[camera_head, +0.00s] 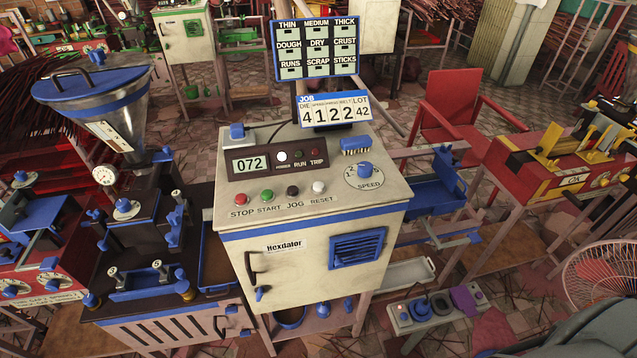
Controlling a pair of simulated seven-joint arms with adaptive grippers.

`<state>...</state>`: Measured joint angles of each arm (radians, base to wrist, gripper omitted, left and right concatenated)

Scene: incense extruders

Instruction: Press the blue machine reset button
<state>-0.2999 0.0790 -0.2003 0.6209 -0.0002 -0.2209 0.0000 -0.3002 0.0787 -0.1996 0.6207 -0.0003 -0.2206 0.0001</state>
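The blue-trimmed cream control cabinet (240,262) stands in the middle of the camera_head view. Its sloped top carries a row of buttons. The reset button (319,187) is white and sits at the right end of the row, above the label RESET. Left of it are the red stop button (240,197), the green start button (267,195) and the black jog button (293,191). Nothing covers the reset button. Neither of my grippers is in view.
A speed knob (365,170) stands right of the reset button. A job sign (336,110) and a labelled board (316,48) rise behind the panel. A blue-lidded hopper (95,85) is at left. A red machine (530,185) and a fan (600,268) are at right.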

